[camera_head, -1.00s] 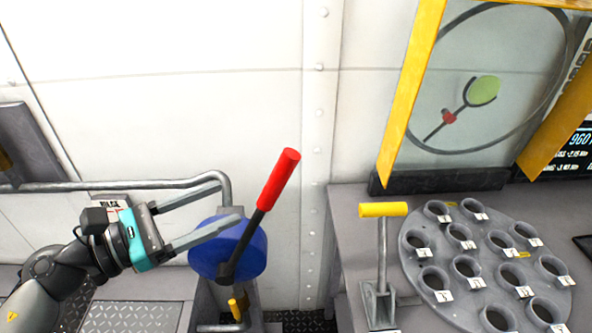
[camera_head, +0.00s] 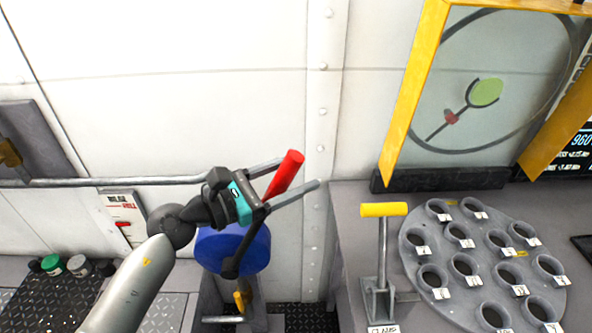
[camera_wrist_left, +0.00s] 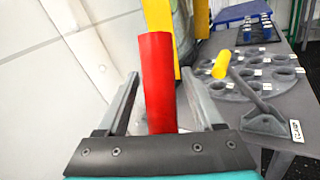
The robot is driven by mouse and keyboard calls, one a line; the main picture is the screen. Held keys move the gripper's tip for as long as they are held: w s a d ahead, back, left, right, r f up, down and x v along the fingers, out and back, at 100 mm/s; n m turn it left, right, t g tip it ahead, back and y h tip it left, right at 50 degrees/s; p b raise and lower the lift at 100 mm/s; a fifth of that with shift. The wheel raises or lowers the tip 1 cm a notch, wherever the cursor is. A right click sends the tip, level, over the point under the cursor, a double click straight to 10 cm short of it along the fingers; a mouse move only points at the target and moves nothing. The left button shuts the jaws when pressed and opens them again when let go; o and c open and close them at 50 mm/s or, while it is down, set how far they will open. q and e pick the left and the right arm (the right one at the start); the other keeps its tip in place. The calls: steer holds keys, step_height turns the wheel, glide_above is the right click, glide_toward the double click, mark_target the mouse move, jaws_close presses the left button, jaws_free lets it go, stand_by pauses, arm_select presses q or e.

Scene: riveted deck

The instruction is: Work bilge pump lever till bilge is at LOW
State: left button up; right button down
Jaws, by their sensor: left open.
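The bilge pump lever has a red grip (camera_head: 285,174) on a dark rod, rising from a blue round pump body (camera_head: 240,248). The lever leans up and to the right. My left gripper (camera_head: 301,172) is open, with a finger on each side of the red grip. In the left wrist view the red grip (camera_wrist_left: 157,85) stands between the two spread fingers, with gaps visible on both sides. A white bilge gauge panel (camera_head: 122,213) with a red marker low on it is on the wall at left; its text is too small to read. My right gripper is not in view.
A yellow-handled clamp lever (camera_head: 383,211) and a grey plate of round holes (camera_head: 480,260) stand on the right bench. A grey pipe rail (camera_head: 110,182) runs along the wall. Small jars (camera_head: 52,265) sit at lower left. A yellow frame (camera_head: 412,95) stands at upper right.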

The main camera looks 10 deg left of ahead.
arm_select(q)
steer(key=shift+w+d, duration=0.15)
jaws_close()
stand_by(0.5)
stand_by(0.9)
